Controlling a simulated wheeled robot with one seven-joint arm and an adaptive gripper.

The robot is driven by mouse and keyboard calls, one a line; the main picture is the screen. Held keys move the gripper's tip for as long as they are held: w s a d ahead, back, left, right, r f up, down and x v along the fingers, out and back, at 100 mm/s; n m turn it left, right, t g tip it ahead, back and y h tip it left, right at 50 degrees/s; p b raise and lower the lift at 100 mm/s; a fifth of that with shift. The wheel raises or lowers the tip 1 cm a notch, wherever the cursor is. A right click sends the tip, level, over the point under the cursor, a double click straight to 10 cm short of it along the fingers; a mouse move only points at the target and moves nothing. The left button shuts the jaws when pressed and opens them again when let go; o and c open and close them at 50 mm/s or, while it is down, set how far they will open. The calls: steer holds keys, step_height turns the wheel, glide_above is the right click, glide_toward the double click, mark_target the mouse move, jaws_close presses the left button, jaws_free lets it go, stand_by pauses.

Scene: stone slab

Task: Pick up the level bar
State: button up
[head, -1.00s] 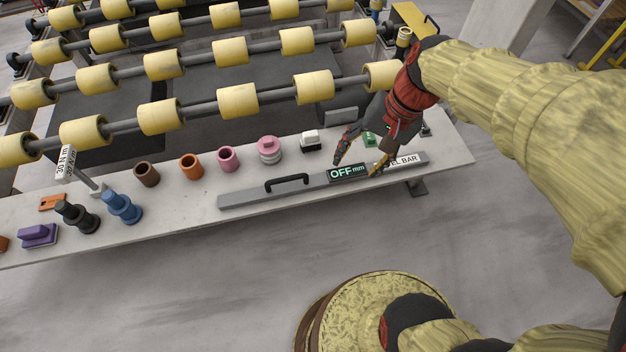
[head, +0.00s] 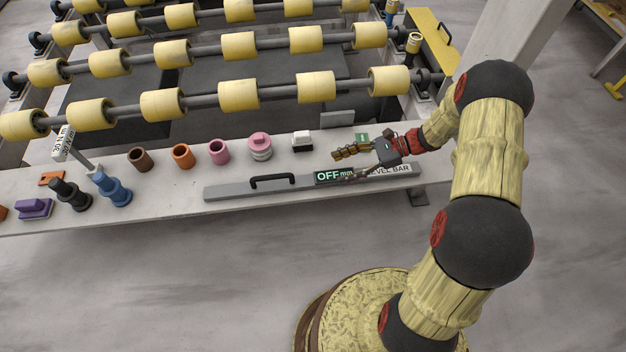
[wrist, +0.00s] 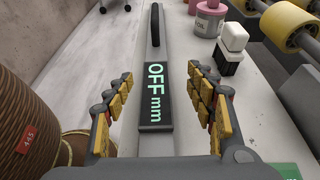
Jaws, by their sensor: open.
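The level bar (head: 225,190) is a long grey bar lying flat along the front of the stone slab. It has a black handle (head: 272,179) near its left end, a dark display reading "OFF mm" and a white label reading "LEVEL BAR" at its right. My gripper (head: 342,166) is open over the bar's right half, near the display. In the wrist view the open fingers (wrist: 164,97) are on either side of the display (wrist: 156,85), with the bar running away between them and the handle (wrist: 156,27) further off. I cannot tell whether the fingers touch the bar.
Blue (head: 111,188) and dark (head: 68,193) fittings stand at left. Yellow rollers (head: 238,95) run behind the slab. Floor in front is clear.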

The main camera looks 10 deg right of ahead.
mark_target(321, 177)
steer(key=b+x, duration=0.1)
steer(key=x, duration=0.1)
steer(key=b+x, duration=0.1)
steer(key=x, duration=0.4)
steer(key=shift+s+d+f+b, duration=0.1)
steer(key=shift+s+f+b, duration=0.25)
steer(key=shift+b, duration=0.05)
steer(key=shift+c, duration=0.4)
jaws_close()
steer(key=shift+r, duration=0.1)
